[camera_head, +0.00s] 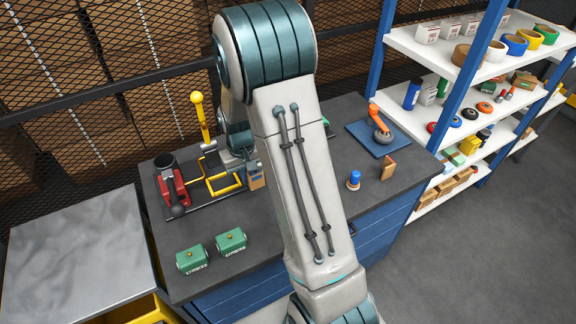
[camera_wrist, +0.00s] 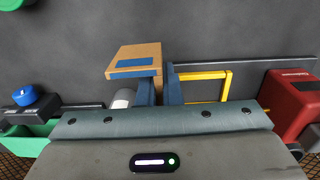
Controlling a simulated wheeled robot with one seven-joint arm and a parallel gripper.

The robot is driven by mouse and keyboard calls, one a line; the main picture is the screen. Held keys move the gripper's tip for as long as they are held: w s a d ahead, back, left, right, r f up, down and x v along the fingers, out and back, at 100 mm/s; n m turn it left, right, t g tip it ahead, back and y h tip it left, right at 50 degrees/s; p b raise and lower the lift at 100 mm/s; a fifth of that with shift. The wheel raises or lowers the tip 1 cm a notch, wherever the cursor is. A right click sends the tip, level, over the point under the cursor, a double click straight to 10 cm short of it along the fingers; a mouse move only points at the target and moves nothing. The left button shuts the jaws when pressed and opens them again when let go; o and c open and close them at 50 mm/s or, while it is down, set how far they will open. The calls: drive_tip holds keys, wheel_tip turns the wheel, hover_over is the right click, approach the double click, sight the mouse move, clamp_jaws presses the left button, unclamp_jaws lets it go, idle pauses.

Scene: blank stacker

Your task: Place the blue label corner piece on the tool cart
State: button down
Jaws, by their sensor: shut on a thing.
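A small tan corner piece with a blue label (camera_wrist: 134,62) is in my gripper (camera_wrist: 160,88), between its two blue-grey fingers. In the head view the same corner piece (camera_head: 256,180) shows small, under my gripper (camera_head: 250,168), just left of my arm link, over the dark workbench. I cannot tell from these views whether it touches the bench. The tool cart (camera_head: 80,245), with a bare grey metal top and yellow body, stands at the far left, apart from the gripper. Another tan corner piece (camera_head: 388,168) stands on the bench at the right.
A red press (camera_head: 172,185) and a yellow fixture (camera_head: 222,184) stand close left of my gripper. Two green boxes (camera_head: 192,260) sit near the bench front. A blue-topped stamp (camera_head: 353,180) and a blue mat (camera_head: 378,140) are at right. A stocked shelf (camera_head: 415,45) stands beyond.

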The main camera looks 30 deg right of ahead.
drive_tip(key=s+d+r+b, duration=0.3)
drive_tip(key=d+r+b, duration=0.2)
drive_tip(key=d+b, duration=0.15)
drive_tip(key=s+a+f, duration=0.1)
drive_tip(key=a+f, duration=0.1)
drive_tip(key=a, duration=0.1)
drive_tip(key=s+a+f+p, duration=0.1)
drive_tip(key=a+f, duration=0.1)
drive_tip(key=a, duration=0.2)
drive_tip(key=a+f, duration=0.2)
drive_tip(key=a, duration=0.2)
drive_tip(key=shift+s+p, duration=0.3)
drive_tip(key=shift+s, duration=0.1)
drive_tip(key=shift+a+f, duration=0.1)
drive_tip(key=shift+f, duration=2.05)
drive_tip(key=shift+f, duration=0.1)
drive_tip(key=c, duration=1.6)
unclamp_jaws()
